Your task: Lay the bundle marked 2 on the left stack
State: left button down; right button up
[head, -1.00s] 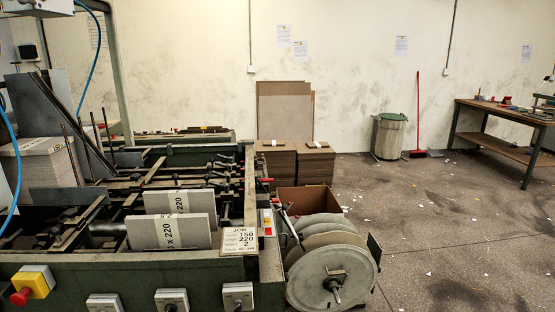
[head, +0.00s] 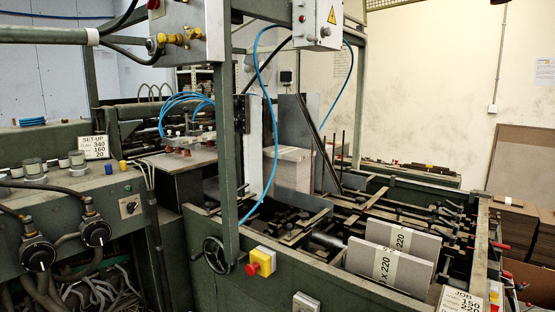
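Two grey board bundles with white paper bands stand on edge side by side in the machine's feed bed, a front bundle (head: 415,275) and a rear bundle (head: 418,241). Their bands show "x 220" and "220"; the rest of the print is cut off or too small, and I cannot make out a bundle mark 2. Two brown board stacks stand at the right edge, a left one (head: 508,232) and a right one (head: 546,245), partly hidden by the machine and the frame edge. Neither of my grippers is in view.
A job card (head: 460,301) is at the machine's front right corner, cut by the frame. A pale stack (head: 293,170) stands inside the machine. A green post (head: 227,130), blue hoses and a control panel with a set-up card (head: 95,147) fill the left.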

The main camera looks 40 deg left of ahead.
aim_at(286, 153)
jog(key=k+j+u, duration=0.1)
jog(key=j, duration=0.8)
jog(key=j+u, duration=0.1)
jog(key=j, duration=0.8)
jog(key=k, duration=0.1)
